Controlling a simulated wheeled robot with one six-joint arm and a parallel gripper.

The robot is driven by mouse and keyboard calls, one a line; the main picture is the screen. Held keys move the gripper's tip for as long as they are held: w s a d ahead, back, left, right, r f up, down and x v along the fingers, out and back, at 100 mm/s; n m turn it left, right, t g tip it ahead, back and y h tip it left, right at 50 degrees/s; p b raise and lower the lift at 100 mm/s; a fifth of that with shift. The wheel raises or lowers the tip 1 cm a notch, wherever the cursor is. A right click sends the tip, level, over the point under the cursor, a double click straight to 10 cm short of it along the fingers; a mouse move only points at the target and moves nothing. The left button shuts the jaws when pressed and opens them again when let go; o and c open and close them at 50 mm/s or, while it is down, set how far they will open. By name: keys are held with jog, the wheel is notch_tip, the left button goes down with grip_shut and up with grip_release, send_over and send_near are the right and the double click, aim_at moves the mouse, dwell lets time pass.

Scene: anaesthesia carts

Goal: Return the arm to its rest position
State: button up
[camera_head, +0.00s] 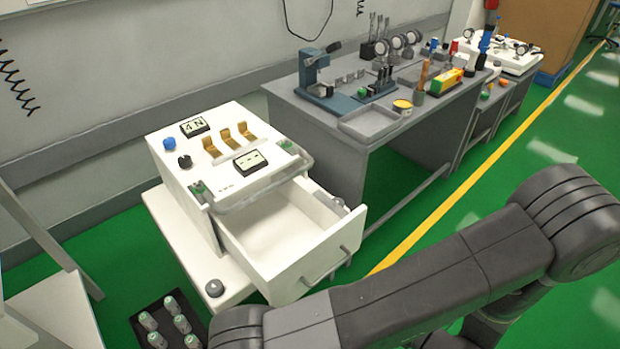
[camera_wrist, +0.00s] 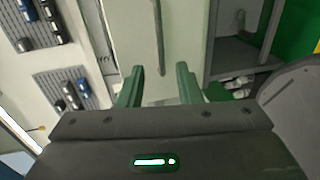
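My gripper (camera_wrist: 160,69) shows in the wrist view with two green fingers spread apart and nothing between them. Beyond the fingertips is a pale panel with a long grey bar handle (camera_wrist: 159,38); the fingers are not closed around it. In the head view my dark grey arm (camera_head: 430,285) stretches across the lower right, bent at a large joint at the right. The gripper itself is out of the head view.
A white cart (camera_head: 215,240) stands at the left with its drawer (camera_head: 290,245) pulled open and seemingly empty. A grey workbench (camera_head: 320,125) with instruments stands behind. A black tray (camera_head: 168,320) of vials is at the bottom left. Green floor (camera_head: 540,150) is open at the right.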

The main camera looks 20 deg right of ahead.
aim_at(334, 269)
jog(key=b+x, duration=0.1)
jog(key=x, duration=1.2)
jog(key=shift+r, duration=0.25)
